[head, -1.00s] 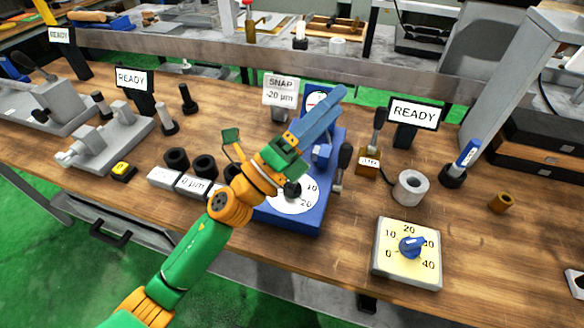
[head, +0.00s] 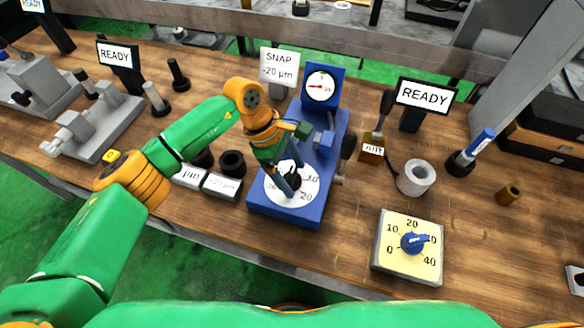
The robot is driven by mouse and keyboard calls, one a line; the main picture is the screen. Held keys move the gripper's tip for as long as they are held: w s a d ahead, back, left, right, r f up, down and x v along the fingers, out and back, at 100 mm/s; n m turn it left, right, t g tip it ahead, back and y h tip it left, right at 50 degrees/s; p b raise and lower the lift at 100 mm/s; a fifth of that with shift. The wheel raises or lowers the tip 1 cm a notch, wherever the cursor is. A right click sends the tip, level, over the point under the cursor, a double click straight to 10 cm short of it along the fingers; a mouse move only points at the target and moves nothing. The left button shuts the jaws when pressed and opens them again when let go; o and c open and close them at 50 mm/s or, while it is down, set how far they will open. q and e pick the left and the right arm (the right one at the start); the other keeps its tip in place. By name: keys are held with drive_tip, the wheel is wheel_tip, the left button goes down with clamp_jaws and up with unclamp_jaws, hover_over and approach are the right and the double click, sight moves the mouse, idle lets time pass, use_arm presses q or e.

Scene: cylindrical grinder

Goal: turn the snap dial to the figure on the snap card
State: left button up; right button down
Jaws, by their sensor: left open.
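The snap card (head: 279,67) stands behind the bench fixture and reads "SNAP -20 µm". The snap dial (head: 286,201) is a round white plate on the front of the blue fixture, with figures such as 10 and 20 visible at its right and lower right. A dark knob (head: 294,181) sits at its middle, partly hidden by my fingers. My left gripper (head: 288,180) points down over the dial, open, with its fingers close around or beside the knob. I cannot tell whether they touch it. The dial's upper left part is covered. My right gripper is out of view.
A gauge (head: 321,86) with a red needle tops the blue fixture. A dark-knobbed lever (head: 347,147) stands at its right. A yellow dial box (head: 408,262) with a blue knob sits front right. Grey blocks (head: 221,187) and black rings (head: 232,163) lie left of the fixture.

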use_arm(q)
drive_tip(key=shift+s, duration=0.1)
drive_tip(key=c, duration=1.3)
drive_tip(key=shift+c, duration=0.2)
drive_tip(key=shift+n, duration=0.3)
